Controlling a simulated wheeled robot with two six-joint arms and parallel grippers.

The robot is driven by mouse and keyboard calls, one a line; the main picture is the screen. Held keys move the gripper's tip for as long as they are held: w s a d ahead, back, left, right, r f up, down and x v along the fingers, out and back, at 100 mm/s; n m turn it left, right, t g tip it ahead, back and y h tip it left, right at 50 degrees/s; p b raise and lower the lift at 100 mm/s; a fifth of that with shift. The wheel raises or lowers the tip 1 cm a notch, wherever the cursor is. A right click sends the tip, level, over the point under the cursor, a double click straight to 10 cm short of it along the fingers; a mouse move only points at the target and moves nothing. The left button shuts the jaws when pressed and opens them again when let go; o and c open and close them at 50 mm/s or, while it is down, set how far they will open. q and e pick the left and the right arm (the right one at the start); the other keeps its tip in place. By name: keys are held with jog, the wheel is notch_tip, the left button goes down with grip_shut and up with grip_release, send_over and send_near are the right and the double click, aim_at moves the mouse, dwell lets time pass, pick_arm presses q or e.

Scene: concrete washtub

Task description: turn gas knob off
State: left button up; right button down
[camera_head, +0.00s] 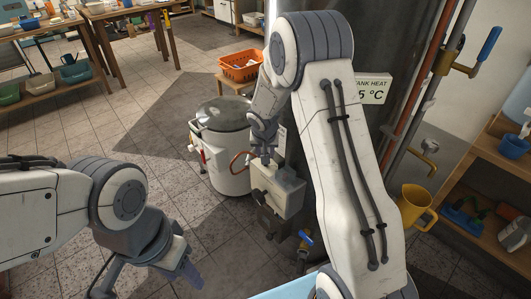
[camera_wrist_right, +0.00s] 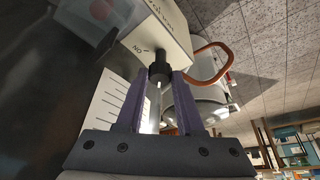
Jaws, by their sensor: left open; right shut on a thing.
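The gas knob (camera_wrist_right: 159,71) is a dark, stubby knob on a pale box. In the right wrist view it sits between the tips of my right gripper (camera_wrist_right: 160,80), whose two purple fingers are shut on it. The pale box (camera_wrist_right: 165,32) carries lettering near the knob. In the head view this box (camera_head: 279,192) stands beside a white tank, and my right gripper (camera_head: 265,155) reaches down to its top; the knob is hidden there. My left gripper (camera_head: 190,274) is open and empty, low over the floor at the bottom left, away from the box.
An orange basket (camera_head: 241,66) sits behind. A yellow jug (camera_head: 413,205) and a wooden shelf are at right. Open tiled floor lies left.

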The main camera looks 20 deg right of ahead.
jog(key=c, duration=0.5)
grip_release()
jog(key=shift+c, duration=0.2)
jog(key=shift+r, duration=0.1)
jog(key=p+v, duration=0.1)
jog(key=v, duration=0.9)
jog(key=shift+a+r, duration=0.15)
